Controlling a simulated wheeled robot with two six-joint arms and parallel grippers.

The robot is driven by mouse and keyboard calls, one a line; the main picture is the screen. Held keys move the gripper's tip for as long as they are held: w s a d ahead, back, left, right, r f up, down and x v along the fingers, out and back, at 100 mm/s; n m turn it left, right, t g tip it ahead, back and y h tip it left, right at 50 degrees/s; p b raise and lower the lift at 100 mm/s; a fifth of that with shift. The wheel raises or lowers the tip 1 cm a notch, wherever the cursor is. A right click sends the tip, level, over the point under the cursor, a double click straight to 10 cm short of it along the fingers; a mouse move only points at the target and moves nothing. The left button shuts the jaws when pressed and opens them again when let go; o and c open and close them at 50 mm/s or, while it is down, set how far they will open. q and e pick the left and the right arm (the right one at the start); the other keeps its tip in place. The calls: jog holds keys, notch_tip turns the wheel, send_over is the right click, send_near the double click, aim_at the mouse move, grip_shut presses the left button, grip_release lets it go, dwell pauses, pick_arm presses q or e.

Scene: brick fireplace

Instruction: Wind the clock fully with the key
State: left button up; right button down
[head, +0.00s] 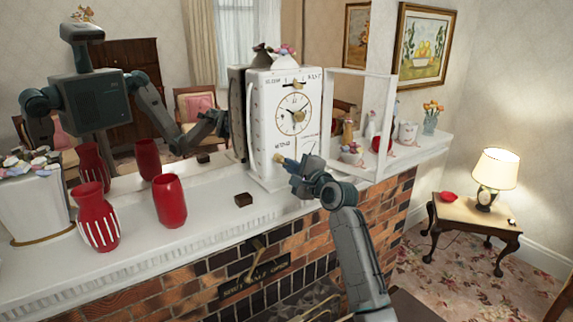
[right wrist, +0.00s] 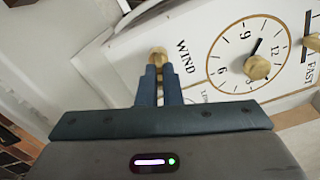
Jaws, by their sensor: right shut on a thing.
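The white clock (head: 267,115) stands upright on the mantel, with a round dial (head: 293,114) and its glass-paned door (head: 345,130) swung open to the right. A brass key knob (right wrist: 157,55) sits low on the clock front beside the word WIND; its shaft is hidden. My right gripper (right wrist: 158,78) is shut on this knob, with both blue fingertips at its near edge. In the head view the right gripper (head: 288,164) reaches the clock's lower left front. A second brass knob (right wrist: 257,67) is at the dial's centre. My left gripper is out of view.
Red vases (head: 170,201) and a small dark block (head: 243,199) stand on the mantel (head: 205,222) left of the clock. Small ornaments (head: 350,152) stand behind the open door. A mirror behind shows my reflection. A lamp table (head: 460,208) stands at right.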

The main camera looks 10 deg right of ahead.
jog(key=shift+r, duration=0.3)
jog(key=m, duration=0.4)
jog(key=shift+w+m, duration=0.1)
jog(key=shift+m, duration=0.2)
jog(key=shift+m, duration=0.6)
jog(key=m, duration=0.3)
jog(key=shift+w, duration=0.1)
jog(key=shift+d+m, duration=0.1)
jog(key=shift+m, duration=0.3)
